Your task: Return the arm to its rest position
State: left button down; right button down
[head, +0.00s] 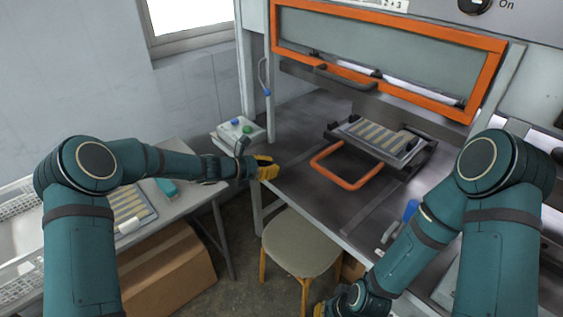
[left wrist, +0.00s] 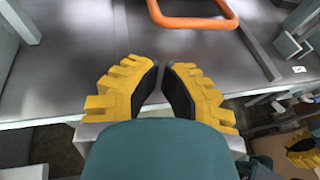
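My left gripper (head: 265,168), with yellow fingers, hovers at the left front edge of the press table, beside the control box. In the left wrist view its fingers (left wrist: 161,68) are drawn close together, with only a narrow gap at the tips and nothing held between them. The left arm reaches in from the left, nearly level. My right arm hangs down over the table front. Its yellow gripper (head: 319,310) is mostly cut off at the bottom of the head view and shows partly in the left wrist view (left wrist: 304,150); its opening is unclear.
The press table (head: 300,190) carries a tray of wooden strips (head: 375,137) with an orange loop handle (head: 325,177). The control box (head: 240,131) has green and blue buttons. A stool (head: 300,243), a cardboard box (head: 165,272) and a side table (head: 190,203) stand below and left.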

pick_arm(q)
jog(key=s+f+m+g+y, duration=0.5)
jog(key=s+f+m, duration=0.3)
jog(key=s+f, duration=0.75)
jog(key=s+a+f+m+y, duration=0.1)
jog(key=s+a+f+m, duration=0.1)
jog(key=s+m, duration=0.5)
jog(key=s+a+f+m+y, duration=0.1)
jog(key=s+a+m+y, duration=0.1)
jog(key=s+m, duration=0.5)
jog(key=s, duration=0.6)
jog(key=shift+f+g, duration=0.3)
jog(key=shift+f, duration=0.1)
jog(key=shift+a, duration=0.1)
